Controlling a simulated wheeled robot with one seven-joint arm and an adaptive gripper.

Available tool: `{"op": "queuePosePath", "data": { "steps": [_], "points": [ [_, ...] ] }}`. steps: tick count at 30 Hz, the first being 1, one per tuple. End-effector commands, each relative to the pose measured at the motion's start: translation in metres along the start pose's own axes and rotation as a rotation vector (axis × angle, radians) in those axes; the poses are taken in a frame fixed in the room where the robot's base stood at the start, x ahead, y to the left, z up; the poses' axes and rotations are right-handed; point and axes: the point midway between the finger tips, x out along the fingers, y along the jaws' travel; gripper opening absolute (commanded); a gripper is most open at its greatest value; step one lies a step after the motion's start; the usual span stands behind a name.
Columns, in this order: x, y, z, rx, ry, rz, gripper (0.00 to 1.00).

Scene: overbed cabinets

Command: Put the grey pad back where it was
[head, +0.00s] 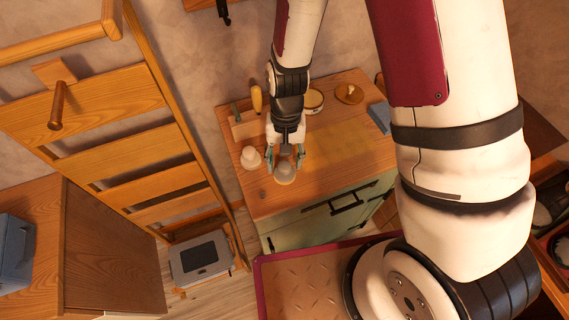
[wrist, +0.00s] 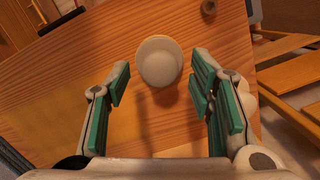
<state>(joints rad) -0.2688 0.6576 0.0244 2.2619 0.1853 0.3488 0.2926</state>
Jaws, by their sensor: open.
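My gripper (head: 286,160) is open above the wooden cabinet top, with green-lined fingers. In the wrist view my gripper (wrist: 162,88) has a pale grey, rounded object (wrist: 159,61) ahead of and between its fingers, with no finger visibly closed on it. The same rounded object (head: 285,174) shows at the fingertips in the head view. No thing is plainly a grey pad. A blue-grey block (head: 380,117) lies at the right edge of the top, and I cannot tell whether it is the pad.
A whitish rounded item (head: 251,157) stands left of my gripper. A yellow-topped jar (head: 313,101) and a round wooden item (head: 349,93) stand behind. A wooden ladder-like frame (head: 115,150) borders the cabinet at left. A grey box (head: 200,257) sits low beside it.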

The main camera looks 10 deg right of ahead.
Motion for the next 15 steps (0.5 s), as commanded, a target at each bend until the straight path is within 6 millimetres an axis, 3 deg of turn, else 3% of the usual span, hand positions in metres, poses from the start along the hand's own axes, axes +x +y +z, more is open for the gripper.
{"op": "queuePosePath", "data": {
  "steps": [9, 15],
  "points": [
    [-0.059, -0.001, -0.002, -0.001, 0.005, -0.002, 0.49],
    [-0.086, 0.000, -0.001, -0.001, 0.003, -0.001, 0.49]
  ]
}}
